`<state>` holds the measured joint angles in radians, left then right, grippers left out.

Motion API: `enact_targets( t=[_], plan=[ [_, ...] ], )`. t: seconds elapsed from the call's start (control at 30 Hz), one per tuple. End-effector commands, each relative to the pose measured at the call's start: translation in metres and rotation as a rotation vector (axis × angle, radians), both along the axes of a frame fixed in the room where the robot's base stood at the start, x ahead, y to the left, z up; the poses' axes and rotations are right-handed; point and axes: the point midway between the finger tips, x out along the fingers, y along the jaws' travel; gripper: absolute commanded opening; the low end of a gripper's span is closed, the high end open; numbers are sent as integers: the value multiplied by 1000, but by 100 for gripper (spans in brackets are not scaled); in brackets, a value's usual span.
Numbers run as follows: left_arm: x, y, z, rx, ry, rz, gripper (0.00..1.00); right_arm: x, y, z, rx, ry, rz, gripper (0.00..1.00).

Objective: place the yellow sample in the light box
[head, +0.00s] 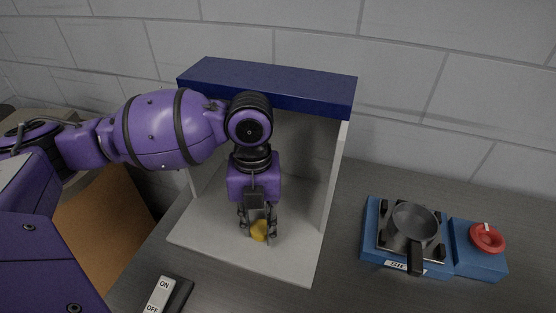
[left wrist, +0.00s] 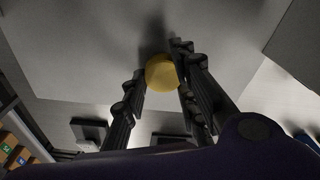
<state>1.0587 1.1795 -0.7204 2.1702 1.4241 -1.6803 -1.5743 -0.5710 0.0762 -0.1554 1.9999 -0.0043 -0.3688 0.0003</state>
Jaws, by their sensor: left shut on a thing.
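The yellow sample (head: 260,231) is a small yellow piece with a round top, between the fingers of my left gripper (head: 258,230). The left gripper points down and is shut on it. In the left wrist view the sample (left wrist: 161,72) sits between the two dark fingers (left wrist: 160,90). The light box (head: 300,252) has a blue top (head: 270,84), pale walls and a pale floor, with an open front. The gripper and sample are over the floor's front part. I cannot tell whether the sample touches the floor. My right gripper is not in view.
An ON/OFF switch (head: 160,295) lies in front of the box. To the right stand a blue burner unit (head: 373,237) with a dark pan (head: 412,228) and a blue box with a red knob (head: 487,238). Grey table between them is clear.

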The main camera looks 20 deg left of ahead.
Motion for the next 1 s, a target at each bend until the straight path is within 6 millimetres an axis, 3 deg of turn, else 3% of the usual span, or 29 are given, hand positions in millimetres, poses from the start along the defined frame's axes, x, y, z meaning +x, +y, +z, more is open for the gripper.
enact_targets(
  t=[0.07,0.1,0.2,0.57,1.0],
  plan=[
    [-1,0,-3,0,2,1,7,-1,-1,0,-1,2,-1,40],
    [0,0,-3,1,1,1,32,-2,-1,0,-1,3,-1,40],
    [-1,0,-3,0,2,1,45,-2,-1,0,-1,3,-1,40],
    [0,0,1,1,1,1,46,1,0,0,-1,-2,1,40],
    [7,3,67,0,0,1,46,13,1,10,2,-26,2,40]
  ],
)
